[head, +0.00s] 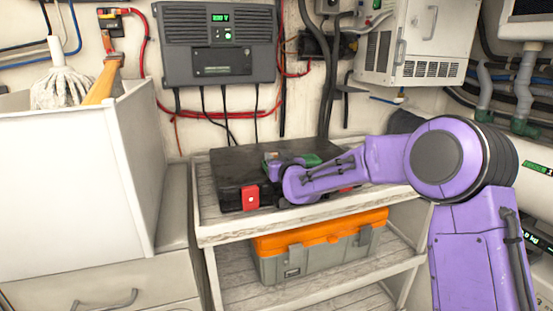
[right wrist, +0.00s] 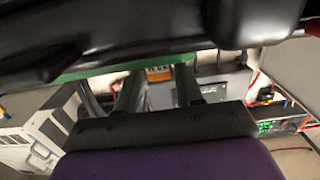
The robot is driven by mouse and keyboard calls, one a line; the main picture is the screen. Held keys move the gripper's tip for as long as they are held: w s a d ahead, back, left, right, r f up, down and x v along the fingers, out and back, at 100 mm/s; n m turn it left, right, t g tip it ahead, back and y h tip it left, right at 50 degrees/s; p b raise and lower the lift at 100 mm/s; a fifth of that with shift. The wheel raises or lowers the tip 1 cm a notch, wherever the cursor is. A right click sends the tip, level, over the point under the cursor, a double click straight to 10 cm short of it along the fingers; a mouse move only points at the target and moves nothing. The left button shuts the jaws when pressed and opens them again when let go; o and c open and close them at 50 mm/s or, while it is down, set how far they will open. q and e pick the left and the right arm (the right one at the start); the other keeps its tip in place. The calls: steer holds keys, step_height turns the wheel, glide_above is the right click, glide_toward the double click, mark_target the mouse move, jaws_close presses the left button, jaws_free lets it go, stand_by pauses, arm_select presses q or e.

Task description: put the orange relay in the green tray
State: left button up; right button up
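The green tray (head: 311,160) lies on top of the black case (head: 232,166); my right arm hides much of it. In the right wrist view, which is upside down, its green edge (right wrist: 92,70) runs along the black case. My right gripper (head: 285,160) is low over the tray, its fingers hard to make out in the head view. In the right wrist view a small orange block, seemingly the orange relay (right wrist: 158,74), fills the gap between its fingertips (right wrist: 158,80). Whether it touches the tray is unclear. My left gripper is out of view.
The black case, with red latches (head: 250,197), stands on a pale slatted shelf (head: 212,230). An orange-and-grey toolbox (head: 320,247) is on the shelf below. A white bin (head: 75,180) stands left. A grey charger (head: 219,45) and a white cabinet (head: 415,40) hang behind.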

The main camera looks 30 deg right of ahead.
steer(key=shift+o, duration=0.9)
steer(key=shift+r, duration=0.1)
steer(key=p+v, duration=0.2)
steer(key=v, duration=1)
steer(key=shift+p, duration=0.4)
